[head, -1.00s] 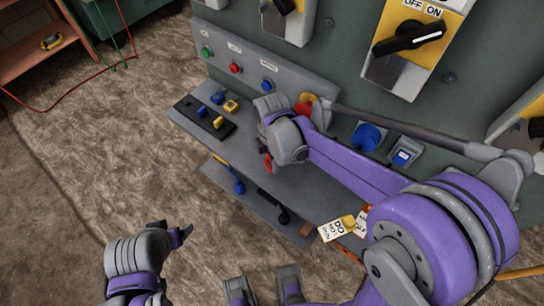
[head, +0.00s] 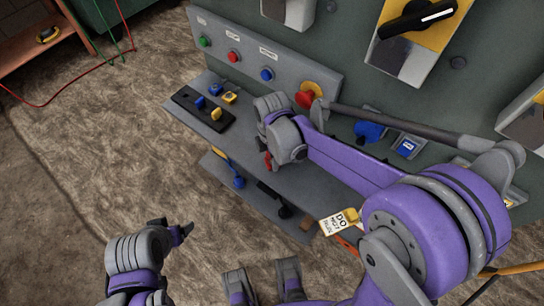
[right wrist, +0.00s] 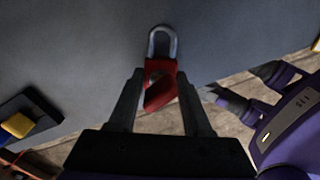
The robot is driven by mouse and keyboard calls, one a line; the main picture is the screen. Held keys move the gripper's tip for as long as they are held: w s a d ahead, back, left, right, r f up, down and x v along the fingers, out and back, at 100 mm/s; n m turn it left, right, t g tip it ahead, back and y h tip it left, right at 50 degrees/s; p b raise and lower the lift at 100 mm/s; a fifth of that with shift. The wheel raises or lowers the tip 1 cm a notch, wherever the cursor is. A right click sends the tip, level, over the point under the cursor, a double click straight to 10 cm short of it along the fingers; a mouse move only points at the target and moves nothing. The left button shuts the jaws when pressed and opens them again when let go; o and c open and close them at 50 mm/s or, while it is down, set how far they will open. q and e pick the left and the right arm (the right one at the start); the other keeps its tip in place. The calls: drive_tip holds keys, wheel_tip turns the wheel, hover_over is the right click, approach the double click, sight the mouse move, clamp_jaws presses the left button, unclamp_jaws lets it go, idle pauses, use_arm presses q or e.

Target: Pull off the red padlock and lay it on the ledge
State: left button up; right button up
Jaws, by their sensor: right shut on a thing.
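The red padlock (right wrist: 160,88) is between the two fingers of my right gripper (right wrist: 160,108) in the right wrist view, its grey shackle pointing away from the gripper. In the head view a small red part of the padlock (head: 268,161) shows below my right gripper (head: 272,152), over the front part of the grey ledge (head: 245,150). I cannot tell whether it touches the ledge. My right gripper is shut on it. My left gripper (head: 184,232) is low in the head view, apart from the ledge; its opening is unclear.
A black block with blue and yellow padlocks (head: 203,109) lies on the ledge's left part. A panel (head: 267,50) with green, red and blue buttons stands behind, with a red stop knob (head: 305,98) on yellow. A tag (head: 342,222) hangs lower right. The ledge's middle is clear.

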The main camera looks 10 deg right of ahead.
drive_tip(key=shift+f, duration=0.4)
drive_tip(key=o, duration=1.1)
drive_tip(key=shift+o, duration=0.2)
wheel_tip(320, 180, up, 11)
drive_tip(key=shift+f+p, duration=0.1)
drive_tip(key=shift+p, duration=0.45)
drive_tip(key=s+d+r+m+t+p, duration=0.2)
drive_tip(key=s+d+m+p, duration=0.1)
drive_tip(key=s+m, duration=0.4)
drive_tip(key=s+d+r+m+t+p, duration=0.2)
drive_tip(key=s+m, duration=0.5)
drive_tip(key=m, duration=0.5)
drive_tip(key=shift+d+r+m+t+p, duration=0.15)
drive_tip(key=shift+d+m+t+p, duration=0.15)
drive_tip(key=shift+d+t+p, duration=0.6)
